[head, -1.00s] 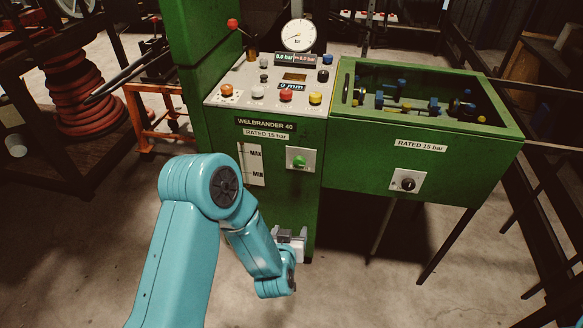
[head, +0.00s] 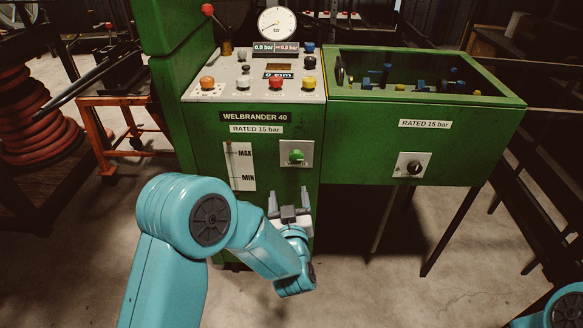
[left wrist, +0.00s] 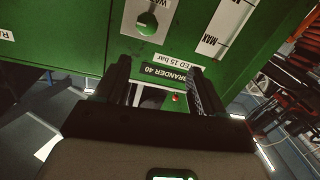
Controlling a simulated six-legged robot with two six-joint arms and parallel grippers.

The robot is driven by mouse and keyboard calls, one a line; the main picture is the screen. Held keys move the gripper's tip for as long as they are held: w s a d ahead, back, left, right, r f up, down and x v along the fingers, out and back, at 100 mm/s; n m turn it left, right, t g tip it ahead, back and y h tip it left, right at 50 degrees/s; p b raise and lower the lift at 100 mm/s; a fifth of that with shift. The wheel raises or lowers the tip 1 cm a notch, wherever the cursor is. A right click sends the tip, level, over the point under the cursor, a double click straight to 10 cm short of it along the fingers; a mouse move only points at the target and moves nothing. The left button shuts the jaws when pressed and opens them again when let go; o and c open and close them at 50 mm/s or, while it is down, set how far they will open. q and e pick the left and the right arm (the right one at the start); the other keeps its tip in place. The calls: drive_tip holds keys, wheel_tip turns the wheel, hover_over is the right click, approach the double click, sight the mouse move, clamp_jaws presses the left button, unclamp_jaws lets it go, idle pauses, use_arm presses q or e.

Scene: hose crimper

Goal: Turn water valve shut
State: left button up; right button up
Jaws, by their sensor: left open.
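A green round knob (head: 296,157) sits on a pale plate on the front of the green machine; I take it for the water valve. It also shows in the left wrist view (left wrist: 147,22), upside down, with a label partly readable as "W". My left gripper (head: 289,194) is just below the knob, its two fingers apart and pointing up, with nothing between them. In the left wrist view the open left gripper (left wrist: 160,72) has the machine's name plates beyond it. The fingers look apart from the knob. My right gripper is not in view.
The control panel (head: 245,88) above carries several coloured buttons and a gauge (head: 277,24). A black knob (head: 414,168) is on the green box (head: 460,150) at right. An orange stand (head: 105,130) and coiled hose (head: 35,125) are at left. Bare floor lies in front.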

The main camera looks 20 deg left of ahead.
use_arm(q)
drive_tip(key=d+b, duration=0.1)
drive_tip(key=d, duration=0.1)
approach(297, 159)
drive_tip(key=shift+h, duration=0.3)
drive_tip(key=x, duration=0.9)
drive_tip(key=shift+w+a+r+b, duration=0.15)
drive_tip(key=shift+a+b, duration=0.1)
drive_tip(key=shift+b, duration=0.15)
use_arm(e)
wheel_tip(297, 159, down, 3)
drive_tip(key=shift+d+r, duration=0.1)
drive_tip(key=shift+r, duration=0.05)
use_arm(q)
drive_tip(key=shift+c, duration=0.4)
drive_tip(key=c, duration=1)
